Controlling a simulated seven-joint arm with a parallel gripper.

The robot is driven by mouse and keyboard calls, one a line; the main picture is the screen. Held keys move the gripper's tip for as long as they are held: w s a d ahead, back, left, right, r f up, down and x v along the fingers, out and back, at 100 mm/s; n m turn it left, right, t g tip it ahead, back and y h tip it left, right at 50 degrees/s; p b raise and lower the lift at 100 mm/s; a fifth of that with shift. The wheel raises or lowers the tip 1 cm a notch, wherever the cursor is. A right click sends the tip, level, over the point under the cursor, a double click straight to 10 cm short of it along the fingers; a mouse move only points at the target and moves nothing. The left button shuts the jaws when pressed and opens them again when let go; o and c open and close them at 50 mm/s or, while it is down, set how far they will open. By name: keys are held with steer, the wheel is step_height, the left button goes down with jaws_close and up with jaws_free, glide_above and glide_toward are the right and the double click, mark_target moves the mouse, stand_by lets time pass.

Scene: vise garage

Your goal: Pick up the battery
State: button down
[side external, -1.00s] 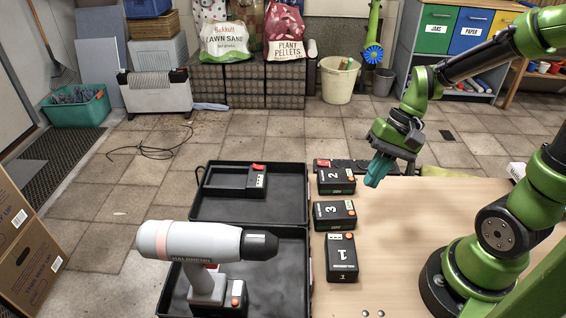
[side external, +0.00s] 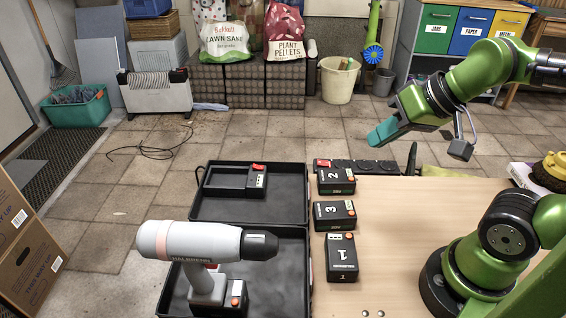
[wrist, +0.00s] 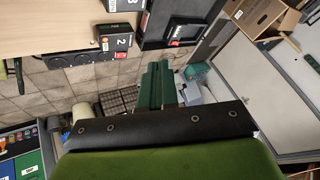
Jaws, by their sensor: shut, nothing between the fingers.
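Three black batteries with white numbers stand on the wooden table: battery 2 (side external: 336,181) at the back, battery 3 (side external: 334,215) in the middle, battery 1 (side external: 341,258) in front. Battery 2 also shows near the top of the wrist view (wrist: 116,42), with part of battery 3 (wrist: 122,4) at the top edge. My gripper (side external: 380,137) has teal fingers. It is shut and empty, up in the air to the right of and above battery 2, apart from all batteries. In the wrist view the fingers (wrist: 156,84) lie together.
A black open case (side external: 307,190) left of the batteries holds a black charger (side external: 235,180) in its back tray. A grey-white drill (side external: 200,241) stands in the front tray. A black power strip (side external: 372,167) lies behind battery 2. The table's middle (side external: 400,225) is clear.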

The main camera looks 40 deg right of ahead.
steer(key=shift+c, duration=0.6)
jaws_free()
steer(key=shift+f, duration=0.1)
steer(key=n+g+h, duration=0.1)
steer(key=n+g, duration=0.5)
steer(key=n, duration=0.3)
glide_above(335, 209)
step_height(335, 209, down, 6)
steer(key=n+g+h, duration=0.1)
steer(key=n, duration=0.4)
steer(key=f, duration=1.1)
steer(key=shift+d+f, duration=0.25)
steer(key=shift+a+f, duration=0.15)
steer(key=shift+f, duration=1.25)
steer(key=shift+a+f, duration=0.15)
steer(key=shift+f, duration=1.2)
